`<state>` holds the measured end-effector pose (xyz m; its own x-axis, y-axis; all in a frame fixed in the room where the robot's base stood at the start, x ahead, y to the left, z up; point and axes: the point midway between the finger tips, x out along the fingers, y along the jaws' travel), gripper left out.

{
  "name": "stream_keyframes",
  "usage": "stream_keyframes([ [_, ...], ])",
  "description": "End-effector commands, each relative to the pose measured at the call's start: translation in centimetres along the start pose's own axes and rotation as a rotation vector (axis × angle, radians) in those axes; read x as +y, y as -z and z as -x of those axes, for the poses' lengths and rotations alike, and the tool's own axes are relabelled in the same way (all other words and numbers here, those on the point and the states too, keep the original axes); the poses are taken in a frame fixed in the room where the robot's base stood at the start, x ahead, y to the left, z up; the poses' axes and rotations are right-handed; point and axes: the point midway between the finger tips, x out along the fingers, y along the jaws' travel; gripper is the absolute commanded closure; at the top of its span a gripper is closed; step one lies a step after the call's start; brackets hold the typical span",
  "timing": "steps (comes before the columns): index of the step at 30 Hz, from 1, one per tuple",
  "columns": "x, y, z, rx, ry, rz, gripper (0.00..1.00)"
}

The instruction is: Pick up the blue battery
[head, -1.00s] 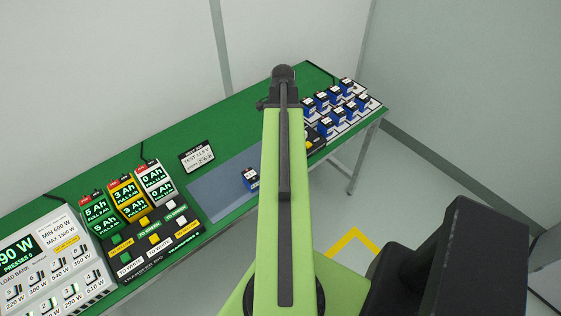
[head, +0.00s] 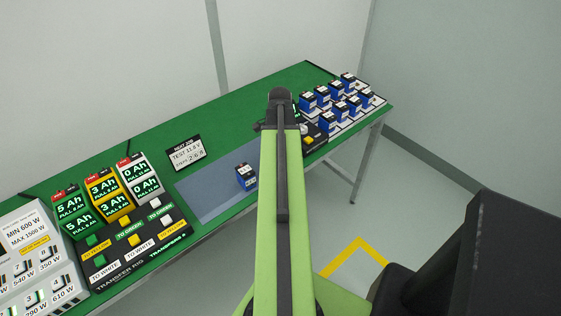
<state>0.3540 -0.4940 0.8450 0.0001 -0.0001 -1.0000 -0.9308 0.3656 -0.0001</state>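A blue battery (head: 246,177) with a pale label and dark top stands alone on the grey mat (head: 212,205) in the middle of the green bench. More blue batteries (head: 327,122) stand in rows on a white tray at the bench's right end. My green arm rises through the middle of the view and covers part of the mat and bench. The arm's dark far end shows over the bench, to the right of the lone battery. My gripper's fingers are hidden, so I cannot see whether they hold anything.
A transfer rig (head: 140,248) with buttons and green, yellow and white units stands left of the mat. A load bank (head: 35,250) is at the far left. A test sign (head: 184,153) stands behind the mat. A small dark box (head: 313,137) with a yellow button sits by the tray.

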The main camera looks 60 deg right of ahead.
Motion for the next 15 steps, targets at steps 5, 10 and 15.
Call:
stream_keyframes([
  [5,0.00,0.02,-0.76,0.000,0.000,0.000,0.18],
  [10,0.01,0.02,-0.69,0.000,0.000,0.000,0.27],
  [15,0.01,0.02,-0.69,0.000,0.000,0.000,0.50],
])
